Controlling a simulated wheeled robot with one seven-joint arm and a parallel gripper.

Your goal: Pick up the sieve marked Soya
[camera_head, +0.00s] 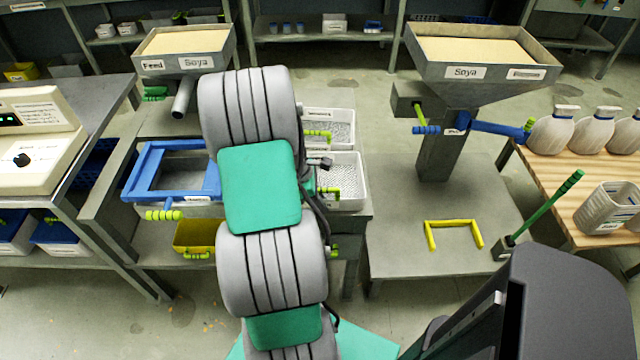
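Two white tray-like boxes with mesh-patterned insides, possibly the sieves, stand right of my arm. The far one (345,116) has a small label too small to read. The near one (358,203) has no readable label. Both have yellow-green handles and are partly hidden by my arm. I cannot tell which, if either, is marked Soya. The word Soya is readable on the left hopper (150,68) and the right hopper (570,68). My gripper is hidden behind my grey and green arm, which reaches over the middle bench.
A blue frame (143,172) with a yellow-green handle sits left of my arm, above a yellow bin (190,236). A low grey platform (390,255) at right holds a yellow bracket (453,222) and a green lever (545,212). White jugs (553,133) stand on a wooden table.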

